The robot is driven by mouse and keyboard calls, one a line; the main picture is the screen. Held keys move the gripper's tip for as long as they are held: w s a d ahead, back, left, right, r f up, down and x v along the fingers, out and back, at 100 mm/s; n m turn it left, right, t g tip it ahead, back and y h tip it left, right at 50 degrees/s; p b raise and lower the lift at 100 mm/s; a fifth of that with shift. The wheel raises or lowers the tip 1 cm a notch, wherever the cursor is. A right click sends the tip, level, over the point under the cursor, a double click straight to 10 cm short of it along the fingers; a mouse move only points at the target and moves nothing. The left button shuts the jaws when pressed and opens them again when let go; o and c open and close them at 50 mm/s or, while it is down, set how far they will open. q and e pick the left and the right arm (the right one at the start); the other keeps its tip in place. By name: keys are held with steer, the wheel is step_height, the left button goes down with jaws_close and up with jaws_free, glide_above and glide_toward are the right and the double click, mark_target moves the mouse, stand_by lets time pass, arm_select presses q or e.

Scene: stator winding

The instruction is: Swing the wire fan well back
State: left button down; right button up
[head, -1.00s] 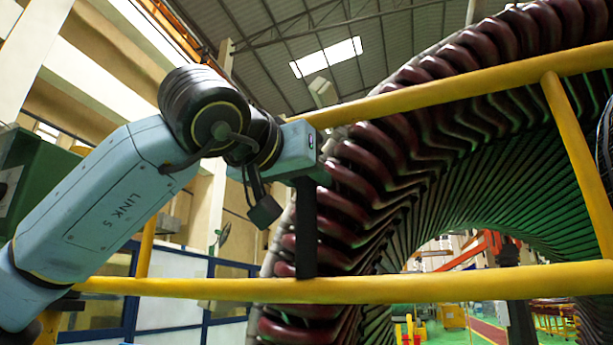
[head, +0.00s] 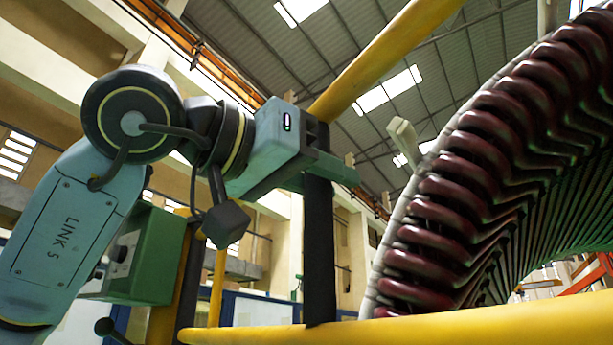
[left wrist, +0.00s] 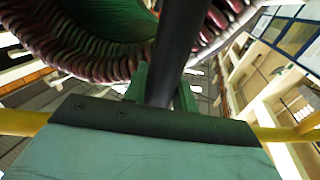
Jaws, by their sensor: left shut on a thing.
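My left gripper (head: 322,165) is shut on a dark upright bar (head: 319,255) between two yellow rails. The bar also passes between the fingers in the left wrist view (left wrist: 178,50). The upper yellow rail (head: 385,50) slants up to the right, and the lower yellow rail (head: 470,328) crosses the bottom. I cannot tell for certain which part is the wire fan. The big stator winding (head: 460,185), with dark red coil ends, stands to the right behind the rails. My right gripper is not in view.
A green box (head: 145,255) stands at the left behind my arm. A pale post-like piece (head: 404,140) sticks up beside the winding's rim. Open air shows between the bar and the winding in the head view.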

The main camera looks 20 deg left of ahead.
arm_select(q)
steer(key=c, duration=1.2)
jaws_free()
steer(key=w+d, duration=0.1)
steer(key=w+d+f, duration=0.1)
steer(key=shift+w, duration=0.4)
steer(key=shift+o, duration=0.2)
steer(key=b+v, duration=0.1)
steer(key=v, duration=1.4)
steer(key=shift+a+r+b, duration=0.25)
steer(key=shift+r+b, duration=0.05)
steer(key=shift+b, duration=0.05)
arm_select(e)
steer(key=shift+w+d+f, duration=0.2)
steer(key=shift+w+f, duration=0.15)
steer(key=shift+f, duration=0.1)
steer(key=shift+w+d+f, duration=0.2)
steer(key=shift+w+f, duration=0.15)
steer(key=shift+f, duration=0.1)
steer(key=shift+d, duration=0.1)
